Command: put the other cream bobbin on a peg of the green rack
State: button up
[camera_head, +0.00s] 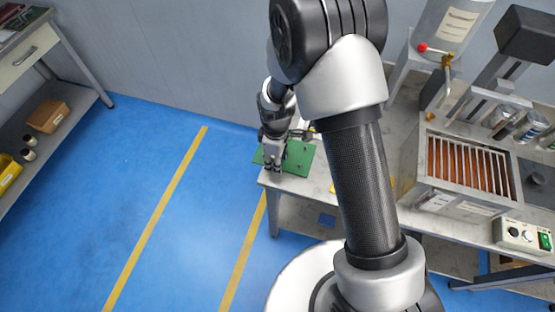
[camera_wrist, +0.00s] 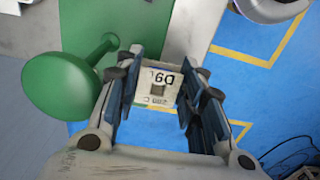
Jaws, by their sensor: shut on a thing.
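The green rack (camera_wrist: 82,28) shows at the left of the wrist view, with a green peg ending in a broad round face (camera_wrist: 62,88) beside my left finger. The held piece looks apart from this peg. In the head view my gripper (camera_head: 274,167) is at the near-left part of the green rack (camera_head: 300,160), at the bench corner. The bobbin cannot be made out there.
The grey bench (camera_head: 400,155) runs right from the rack, partly hidden by my arm. A barred unit with copper-coloured rows (camera_head: 468,165) and a control box (camera_head: 522,236) stand to the right. Blue floor with yellow lines (camera_head: 160,210) lies open left of the bench.

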jog(key=shift+w+a, duration=1.3)
jog(key=shift+w, duration=0.3)
dwell(0.6)
jog(key=shift+w, duration=1.05)
dwell(0.6)
jog(key=shift+f+b, duration=0.25)
jog(key=shift+b, duration=0.2)
jog(key=shift+f+b, duration=0.5)
jog(key=shift+f, duration=0.3)
jog(key=shift+f, duration=0.1)
jog(key=o, duration=1.2)
jog(key=shift+c, duration=0.2)
notch_tip(320, 180, up, 12)
